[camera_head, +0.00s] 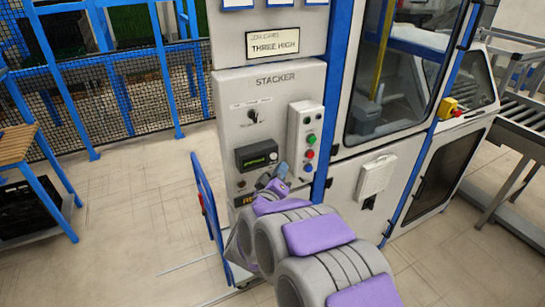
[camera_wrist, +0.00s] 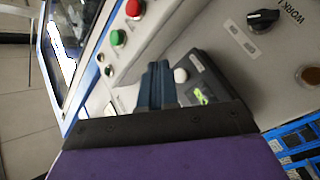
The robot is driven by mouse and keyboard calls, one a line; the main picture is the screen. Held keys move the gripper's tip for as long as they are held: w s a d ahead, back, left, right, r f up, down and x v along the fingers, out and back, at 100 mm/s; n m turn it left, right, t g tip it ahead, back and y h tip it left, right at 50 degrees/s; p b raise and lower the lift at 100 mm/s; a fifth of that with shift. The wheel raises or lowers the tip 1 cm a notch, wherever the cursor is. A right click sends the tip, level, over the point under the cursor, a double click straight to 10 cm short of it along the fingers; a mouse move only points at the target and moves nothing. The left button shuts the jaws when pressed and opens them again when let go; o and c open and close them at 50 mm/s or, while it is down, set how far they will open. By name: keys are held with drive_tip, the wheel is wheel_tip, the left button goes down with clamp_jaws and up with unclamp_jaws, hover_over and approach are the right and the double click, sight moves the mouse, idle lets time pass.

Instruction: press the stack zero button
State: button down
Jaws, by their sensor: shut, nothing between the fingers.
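The stacker panel (camera_head: 228,95) faces me and carries a dark counter unit (camera_head: 257,155) with a lit green display. In the wrist view the counter unit (camera_wrist: 205,85) is tilted and has a pale round button (camera_wrist: 181,75). I cannot read a "stack zero" label on any button. My gripper (camera_head: 280,171) is in front of the panel, just below and right of the counter unit. Its blue-grey fingers (camera_wrist: 157,68) are shut and empty, beside the pale button in the picture. I cannot tell whether they touch anything. My arm and gripper hide the panel's lower part.
A white button box (camera_head: 306,125) with black, green, red and blue buttons is right of the counter unit. A selector knob (camera_head: 254,116) sits above the unit. A blue-framed cart (camera_head: 207,205) stands at the panel's left. The floor (camera_head: 130,210) at left is open.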

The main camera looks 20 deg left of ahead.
drive_tip(key=shift+w+a+r+p, duration=0.1)
drive_tip(key=shift+w+a+p, duration=0.45)
drive_tip(key=shift+w+a, duration=0.1)
drive_tip(key=shift+w+a+r+p, duration=0.15)
drive_tip(key=shift+a+p, duration=0.05)
drive_tip(key=shift+p, duration=0.45)
idle(1.4)
drive_tip(key=shift+w+a+p, duration=0.3)
drive_tip(key=shift+a+p, duration=0.05)
drive_tip(key=shift+p, duration=0.25)
idle(1.0)
drive_tip(key=shift+s+d, duration=0.5)
drive_tip(key=shift+d, duration=0.1)
idle(0.4)
